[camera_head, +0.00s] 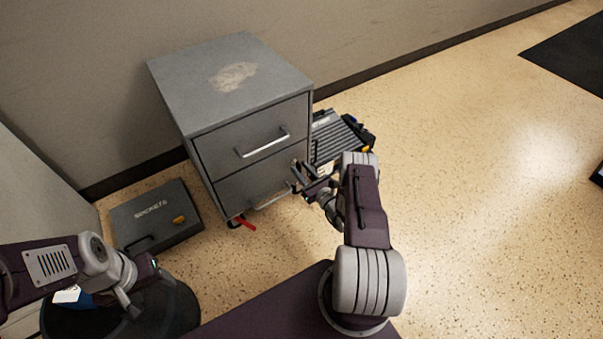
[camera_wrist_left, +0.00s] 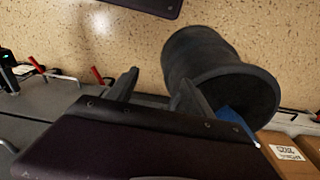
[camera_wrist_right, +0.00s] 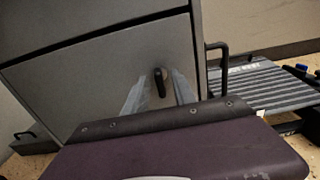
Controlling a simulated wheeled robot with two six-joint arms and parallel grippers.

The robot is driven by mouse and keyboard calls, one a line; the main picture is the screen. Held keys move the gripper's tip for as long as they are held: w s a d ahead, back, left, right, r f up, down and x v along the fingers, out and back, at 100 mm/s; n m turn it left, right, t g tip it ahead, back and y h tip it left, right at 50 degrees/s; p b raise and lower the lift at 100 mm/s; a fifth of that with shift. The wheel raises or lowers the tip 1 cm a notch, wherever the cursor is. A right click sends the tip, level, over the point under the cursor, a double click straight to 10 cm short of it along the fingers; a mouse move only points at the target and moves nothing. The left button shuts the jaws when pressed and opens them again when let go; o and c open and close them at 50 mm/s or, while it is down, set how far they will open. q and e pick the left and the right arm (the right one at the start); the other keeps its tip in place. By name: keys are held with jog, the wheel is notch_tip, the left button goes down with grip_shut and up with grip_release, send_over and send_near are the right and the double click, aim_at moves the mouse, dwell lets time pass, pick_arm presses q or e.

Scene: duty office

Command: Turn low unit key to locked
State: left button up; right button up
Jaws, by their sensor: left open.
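The low unit is a grey two-drawer cabinet (camera_head: 225,120) against the wall, with bar handles on its drawers. In the right wrist view, the dark key (camera_wrist_right: 159,83) stands out from the cabinet's front (camera_wrist_right: 100,85), close to its right edge. My right gripper (camera_head: 308,178) is at the lower drawer front. In its wrist view, the fingers (camera_wrist_right: 159,98) are apart, one on each side of the key; I cannot tell whether they touch it. My left gripper (camera_head: 148,283) is open and empty, by the black bin (camera_head: 185,312), which also shows in the left wrist view (camera_wrist_left: 205,60).
A dark case (camera_head: 150,215) with lettering lies left of the cabinet. A ribbed grey item (camera_head: 335,137) lies on the floor to its right. A red lever (camera_head: 244,224) sticks out at the cabinet's foot.

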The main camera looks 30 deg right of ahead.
grip_shut()
dwell(0.3)
jog(key=m, duration=0.3)
jog(key=shift+r+p, duration=0.1)
jog(key=shift+p, duration=0.25)
jog(key=m, duration=1.4)
jog(key=shift+d+f+m, duration=0.15)
jog(key=shift+f+m, duration=0.1)
jog(key=shift+m, duration=0.35)
